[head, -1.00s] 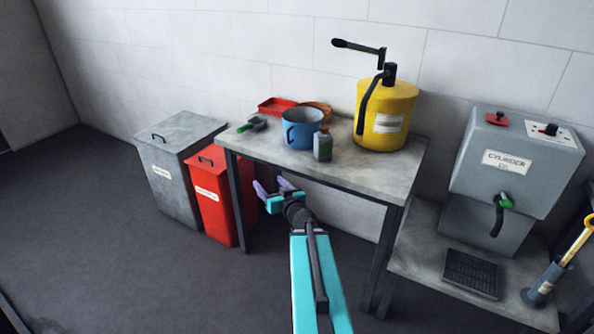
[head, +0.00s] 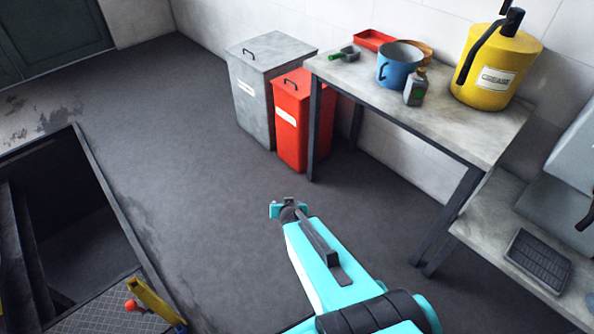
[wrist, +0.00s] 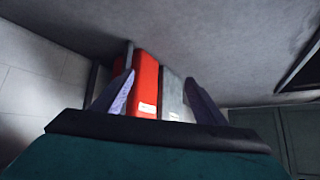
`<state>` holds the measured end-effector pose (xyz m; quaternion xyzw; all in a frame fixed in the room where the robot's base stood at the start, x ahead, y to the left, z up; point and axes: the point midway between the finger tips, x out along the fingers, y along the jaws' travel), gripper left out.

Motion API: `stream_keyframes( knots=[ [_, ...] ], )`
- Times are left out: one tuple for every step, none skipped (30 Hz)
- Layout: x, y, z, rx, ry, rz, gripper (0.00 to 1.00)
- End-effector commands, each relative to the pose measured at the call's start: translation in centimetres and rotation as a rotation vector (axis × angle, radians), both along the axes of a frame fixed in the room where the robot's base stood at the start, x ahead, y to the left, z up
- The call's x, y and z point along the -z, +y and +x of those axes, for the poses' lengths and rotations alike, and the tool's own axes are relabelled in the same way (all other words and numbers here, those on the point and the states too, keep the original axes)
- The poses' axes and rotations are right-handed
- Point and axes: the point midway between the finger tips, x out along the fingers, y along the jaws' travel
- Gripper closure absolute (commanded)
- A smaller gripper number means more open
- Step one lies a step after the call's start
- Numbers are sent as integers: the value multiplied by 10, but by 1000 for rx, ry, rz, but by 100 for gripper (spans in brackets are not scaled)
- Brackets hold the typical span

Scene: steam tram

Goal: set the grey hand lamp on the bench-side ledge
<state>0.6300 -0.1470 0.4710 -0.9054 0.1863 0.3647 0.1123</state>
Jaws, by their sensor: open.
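No thing is plainly a hand lamp. A small grey canister with a green patch (head: 415,87) stands upright on the grey-topped table (head: 470,130), in front of a blue pot, and may be it; I cannot tell. A low grey surface (head: 500,210) beside the table's right end may be the ledge; I cannot be sure. My gripper (head: 288,209) is over the floor, left of and apart from the table. In the wrist view its two purple fingers (wrist: 160,85) are spread with nothing between them.
The blue pot (head: 398,64), a yellow grease drum (head: 495,65), a red tray (head: 374,40) and a green-handled scoop (head: 345,54) are on the table. A red bin (head: 302,120) and grey bin (head: 255,95) stand left of it. An open pit (head: 65,220) lies at left.

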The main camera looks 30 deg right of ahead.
Motion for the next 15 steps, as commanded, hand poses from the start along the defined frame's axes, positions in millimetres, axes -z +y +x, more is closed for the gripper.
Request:
stream_keyframes(
  knots=[
    [20,14,-17,-2,73,2,35],
    [30,20,-27,-3,115,2,35],
    [43,28,-42,-4,172,3,35],
    [52,33,-53,-6,216,2,35],
    [61,39,-64,-9,260,3,35],
    [71,46,-79,-15,318,4,35],
    [79,51,-91,-20,363,5,35],
    [86,56,-103,-25,406,8,35],
    [94,63,-119,-34,466,12,35],
    [100,67,-131,-41,510,16,35],
    [105,72,-143,-50,554,21,35],
    [111,79,-160,-64,614,28,35],
    [115,83,-171,-74,657,33,35],
    [118,88,-183,-86,701,40,35],
    [122,94,-199,-104,758,51,35]
  ],
)
